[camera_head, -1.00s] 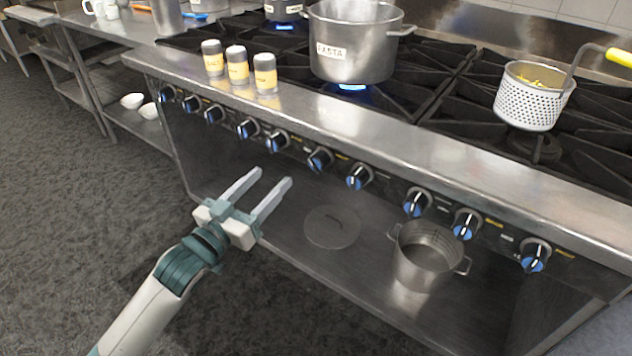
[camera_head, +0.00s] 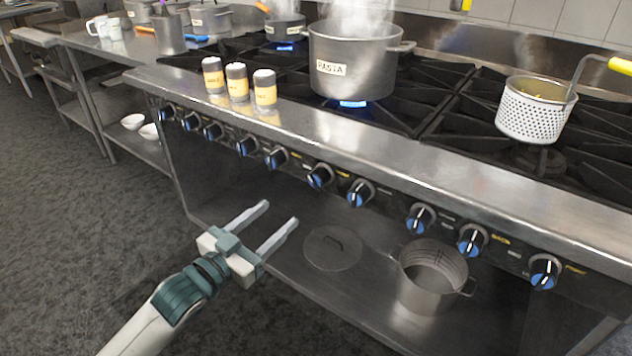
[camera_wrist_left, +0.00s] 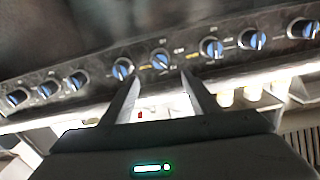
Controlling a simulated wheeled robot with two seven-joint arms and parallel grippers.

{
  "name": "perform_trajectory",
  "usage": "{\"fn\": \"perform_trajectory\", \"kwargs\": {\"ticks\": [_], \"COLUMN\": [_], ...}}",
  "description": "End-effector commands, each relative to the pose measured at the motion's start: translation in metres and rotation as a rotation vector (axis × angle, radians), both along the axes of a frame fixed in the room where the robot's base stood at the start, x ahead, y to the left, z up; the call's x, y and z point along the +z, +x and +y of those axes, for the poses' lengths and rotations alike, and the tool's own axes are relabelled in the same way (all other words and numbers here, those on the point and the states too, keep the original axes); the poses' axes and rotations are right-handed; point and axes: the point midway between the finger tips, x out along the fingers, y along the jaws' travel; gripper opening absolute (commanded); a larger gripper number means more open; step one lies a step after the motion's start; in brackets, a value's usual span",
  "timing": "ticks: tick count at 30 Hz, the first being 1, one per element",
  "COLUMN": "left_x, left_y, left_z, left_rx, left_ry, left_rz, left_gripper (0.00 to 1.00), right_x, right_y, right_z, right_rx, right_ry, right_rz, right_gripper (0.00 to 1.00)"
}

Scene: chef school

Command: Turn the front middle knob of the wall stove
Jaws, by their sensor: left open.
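The stove's front panel carries a row of blue-faced knobs. Near the row's middle are one knob (camera_head: 320,175) and, to its right, another knob (camera_head: 360,193); I cannot tell which one the task means. My left gripper (camera_head: 280,213) is open and empty, in front of the stove and below the panel, apart from the knobs. In the left wrist view, the gripper (camera_wrist_left: 161,75) points at the panel, and one knob (camera_wrist_left: 160,61) shows between and just beyond its fingertips. My right gripper is not in view.
A steaming pasta pot (camera_head: 353,65) stands over a lit burner. Shakers (camera_head: 237,82) stand on the front ledge. A perforated basket (camera_head: 535,110) sits at right. The lower shelf holds a lid (camera_head: 332,250) and an open pot (camera_head: 428,280). Floor is free at left.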

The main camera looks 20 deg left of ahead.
Motion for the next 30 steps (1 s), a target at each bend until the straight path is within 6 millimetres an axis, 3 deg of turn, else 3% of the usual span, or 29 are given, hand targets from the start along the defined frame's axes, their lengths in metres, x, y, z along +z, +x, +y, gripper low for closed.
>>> {"fn": "perform_trajectory", "kwargs": {"ticks": [30], "left_x": [0.001], "left_y": [0.141], "left_z": [-0.053], "left_rx": [0.000], "left_ry": [-0.001], "left_rz": [-0.002], "left_gripper": [0.55], "right_x": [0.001], "right_y": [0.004], "right_z": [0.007], "right_rx": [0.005], "right_ry": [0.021], "right_rz": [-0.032], "right_gripper": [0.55]}}
